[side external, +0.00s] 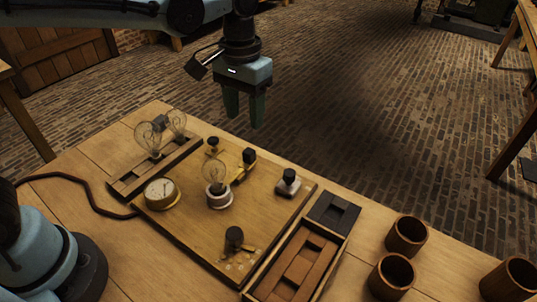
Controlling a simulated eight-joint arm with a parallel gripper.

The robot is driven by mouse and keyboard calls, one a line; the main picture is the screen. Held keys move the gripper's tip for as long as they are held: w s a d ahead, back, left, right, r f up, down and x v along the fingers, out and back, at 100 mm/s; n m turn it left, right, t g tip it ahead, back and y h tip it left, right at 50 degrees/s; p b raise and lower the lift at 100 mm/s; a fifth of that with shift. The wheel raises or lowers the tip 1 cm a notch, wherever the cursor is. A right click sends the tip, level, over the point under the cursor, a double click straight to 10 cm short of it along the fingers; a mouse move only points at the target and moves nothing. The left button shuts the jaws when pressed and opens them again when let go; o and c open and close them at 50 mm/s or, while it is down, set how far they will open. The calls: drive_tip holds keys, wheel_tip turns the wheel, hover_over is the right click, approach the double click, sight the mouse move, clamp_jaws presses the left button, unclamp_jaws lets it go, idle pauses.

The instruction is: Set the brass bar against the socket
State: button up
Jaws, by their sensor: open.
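The socket (218,198) is a pale round holder near the middle of the wooden board, with a clear bulb (215,174) upright in it. A yellow brass bar (240,176) with a black knob (249,156) lies just right of the socket. I cannot tell whether its near end touches the socket. My gripper (244,113) points down with its green fingers apart and nothing between them. It hangs in the air above the far side of the board, clear of the bar.
Other fittings on the board (180,222) include a round dial (161,192), black-knobbed parts and a white-based block (288,181). A rack with spare bulbs (148,137) stands at left. A wooden tray (292,262) and brown cups (406,236) are at right. A dark cable (80,196) crosses the table's left.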

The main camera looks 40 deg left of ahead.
drive_tip(key=shift+r, duration=1)
drive_tip(key=s+a+f+t, duration=0.3)
drive_tip(key=s+a+t, duration=0.4)
drive_tip(key=s+a, duration=0.4)
drive_tip(key=shift+o, duration=0.2)
drive_tip(key=shift+w, duration=0.1)
idle(0.8)
